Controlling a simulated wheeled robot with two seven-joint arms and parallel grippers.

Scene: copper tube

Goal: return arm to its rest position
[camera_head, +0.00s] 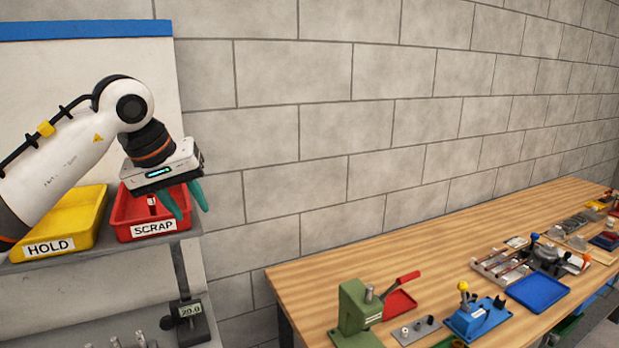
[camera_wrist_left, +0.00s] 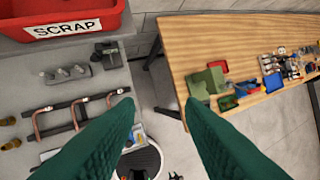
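My left arm comes in from the left in the head view. Its gripper (camera_head: 186,203) hangs with green fingers pointing down, in front of the right side of the red SCRAP bin (camera_head: 122,219). In the left wrist view the two green fingers (camera_wrist_left: 162,112) are spread apart with nothing between them. The SCRAP bin also shows at the upper left of the wrist view (camera_wrist_left: 12,31). Bent copper tubes (camera_wrist_left: 40,124) lie on a rack on the grey surface to the left of the fingers in that view. My right gripper is not in view.
A yellow HOLD bin (camera_head: 72,226) stands left of the SCRAP bin on a shelf. A wooden workbench (camera_head: 325,272) at right carries a green press (camera_head: 356,308), a blue fixture (camera_head: 478,316) and a blue tray (camera_head: 538,291). A gap with open floor separates shelf and bench.

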